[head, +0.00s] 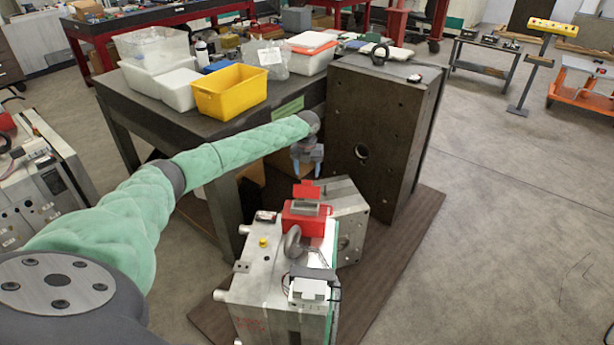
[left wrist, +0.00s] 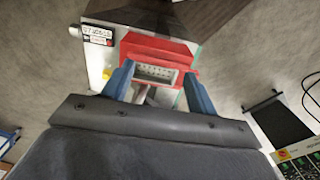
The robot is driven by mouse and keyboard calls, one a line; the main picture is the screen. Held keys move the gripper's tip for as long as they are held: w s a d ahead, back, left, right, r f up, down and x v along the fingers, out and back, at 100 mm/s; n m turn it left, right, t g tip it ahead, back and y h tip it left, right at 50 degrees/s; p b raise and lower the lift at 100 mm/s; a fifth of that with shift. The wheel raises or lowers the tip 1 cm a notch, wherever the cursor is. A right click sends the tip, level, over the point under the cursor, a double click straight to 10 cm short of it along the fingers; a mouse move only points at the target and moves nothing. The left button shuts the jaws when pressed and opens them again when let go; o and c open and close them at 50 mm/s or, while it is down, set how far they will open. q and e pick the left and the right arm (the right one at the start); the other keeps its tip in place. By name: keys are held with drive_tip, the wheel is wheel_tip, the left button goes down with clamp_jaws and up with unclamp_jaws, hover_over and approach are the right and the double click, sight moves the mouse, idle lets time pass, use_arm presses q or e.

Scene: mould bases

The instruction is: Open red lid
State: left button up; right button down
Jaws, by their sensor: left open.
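A red connector housing (head: 305,222) sits on top of the grey metal mould base (head: 262,285). A red flap (head: 307,189) shows at its far end; I cannot tell for certain whether this is the lid. My left gripper (head: 308,168) hangs above and beyond the flap, blue fingers pointing down, open and empty. In the left wrist view, the red housing (left wrist: 158,48) lies ahead of the spread fingers (left wrist: 156,74). A pale strip with small pins (left wrist: 155,71) shows between them. I cannot tell whether a finger touches the red part. My right gripper is not in view.
A tall dark mould block (head: 375,130) stands behind on the brown board (head: 400,235). A workbench (head: 140,107) with a yellow bin (head: 230,92) and white bins stands behind my left arm. A grey handle-like part (head: 293,245) rises near the housing.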

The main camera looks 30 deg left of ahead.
sight(306, 192)
use_arm(q)
drive_tip(key=shift+f+p, duration=0.5)
drive_tip(key=shift+f, duration=1.45)
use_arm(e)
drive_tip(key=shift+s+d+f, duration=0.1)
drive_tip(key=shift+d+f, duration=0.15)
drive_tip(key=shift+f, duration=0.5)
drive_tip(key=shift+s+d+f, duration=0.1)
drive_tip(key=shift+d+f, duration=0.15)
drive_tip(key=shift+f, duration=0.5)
